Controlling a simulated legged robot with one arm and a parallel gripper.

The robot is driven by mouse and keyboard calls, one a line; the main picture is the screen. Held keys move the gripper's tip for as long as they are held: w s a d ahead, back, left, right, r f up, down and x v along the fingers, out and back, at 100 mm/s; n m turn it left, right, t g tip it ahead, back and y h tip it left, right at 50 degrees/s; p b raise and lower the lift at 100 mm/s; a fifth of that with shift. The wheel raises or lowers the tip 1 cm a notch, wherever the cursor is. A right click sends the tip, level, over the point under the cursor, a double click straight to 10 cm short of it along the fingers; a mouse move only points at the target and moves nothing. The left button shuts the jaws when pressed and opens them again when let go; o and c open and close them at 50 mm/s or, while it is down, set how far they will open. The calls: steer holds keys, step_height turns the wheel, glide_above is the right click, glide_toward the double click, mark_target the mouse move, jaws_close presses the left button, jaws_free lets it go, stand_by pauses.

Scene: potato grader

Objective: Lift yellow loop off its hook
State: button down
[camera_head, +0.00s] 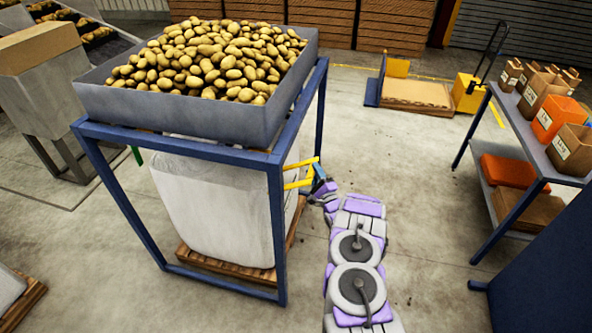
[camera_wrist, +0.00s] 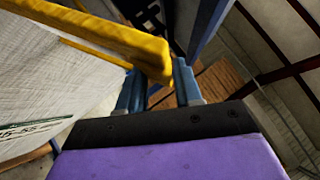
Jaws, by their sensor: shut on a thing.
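The yellow loop (camera_head: 301,163) hangs at the right side of a white bulk bag, near the right post of the blue frame. In the wrist view the yellow loop (camera_wrist: 105,36) runs as a thick strap from the upper left to my gripper. My gripper (camera_head: 322,187) is at the loop's right end, and in the wrist view my gripper (camera_wrist: 158,88) is shut on the strap between its blue fingers. The white bag (camera_head: 205,200) stands inside the frame. The hook cannot be made out clearly in either view.
The blue frame (camera_head: 277,235) carries a grey hopper (camera_head: 180,110) full of potatoes, and its right post stands close to my gripper. The bag rests on a wooden pallet (camera_head: 235,268). A shelf table (camera_head: 520,125) with boxes stands at the right. The floor between is clear.

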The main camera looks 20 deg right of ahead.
steer(key=f, duration=0.3)
steer(key=shift+s+f+y+b, duration=0.3)
steer(key=shift+s+f+b, duration=0.05)
steer(key=c, duration=1.1)
jaws_free()
steer(key=shift+w+a+f, duration=0.1)
steer(key=shift+w, duration=0.05)
steer(key=shift+o, duration=1.2)
steer(key=shift+w+a, duration=0.1)
steer(key=shift+d, duration=0.25)
